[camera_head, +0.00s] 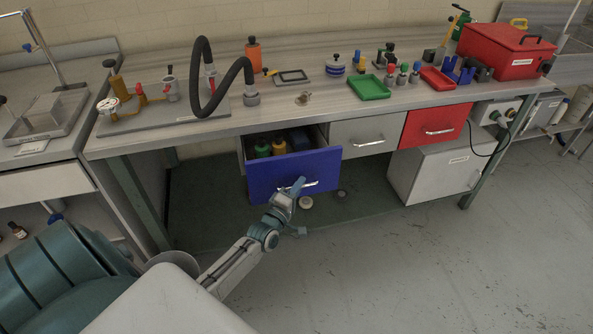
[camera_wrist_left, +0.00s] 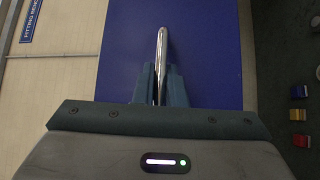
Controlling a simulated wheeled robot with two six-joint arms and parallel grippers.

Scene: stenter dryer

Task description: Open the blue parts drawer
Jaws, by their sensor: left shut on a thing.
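The blue parts drawer (camera_head: 268,180) under the workbench stands pulled out, and its inside shows from above. Yellow and green containers (camera_head: 270,149) and a dark blue item lie in it. My left gripper (camera_head: 296,187) is at the drawer's front and shut on its metal bar handle (camera_head: 312,184). In the left wrist view the handle (camera_wrist_left: 161,50) runs between the fingers (camera_wrist_left: 160,85), in front of the blue drawer face (camera_wrist_left: 205,55). My right gripper is not in view.
A grey drawer (camera_head: 362,136) and a red drawer (camera_head: 433,126) beside it are shut. A grey cabinet (camera_head: 428,172) stands below at the right. The bench top (camera_head: 310,112) holds tools, trays and a red box (camera_head: 504,52). The floor (camera_head: 400,260) at the right is clear.

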